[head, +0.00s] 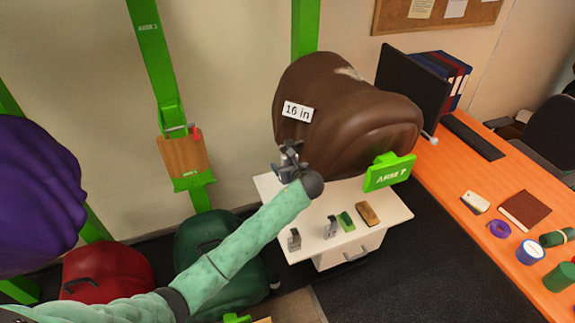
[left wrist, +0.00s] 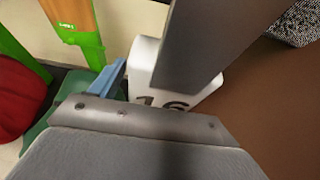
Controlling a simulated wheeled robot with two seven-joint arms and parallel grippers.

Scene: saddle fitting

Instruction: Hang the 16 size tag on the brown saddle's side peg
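The brown saddle (head: 345,115) sits high at the middle of the head view. A white plate reading "16 in" (head: 297,110) shows against its left flank. My left gripper (head: 290,152) is beside the saddle's lower left, just below that plate. In the left wrist view a white tag with "16" (left wrist: 146,66) is between my gripper's parts, and it looks held. A dark finger covers its right part, and the gripper body cuts off its lower edge. The brown saddle fills the right of that view (left wrist: 265,110). I cannot make out the side peg. My right gripper is not in view.
A white cabinet (head: 385,213) below the saddle bears two small grey pieces (head: 294,240), a green block (head: 346,221) and a brown block (head: 368,214). A green sign (head: 389,173) stands at the saddle's right. An orange desk (head: 470,235) lies right, a purple saddle (head: 35,195) left.

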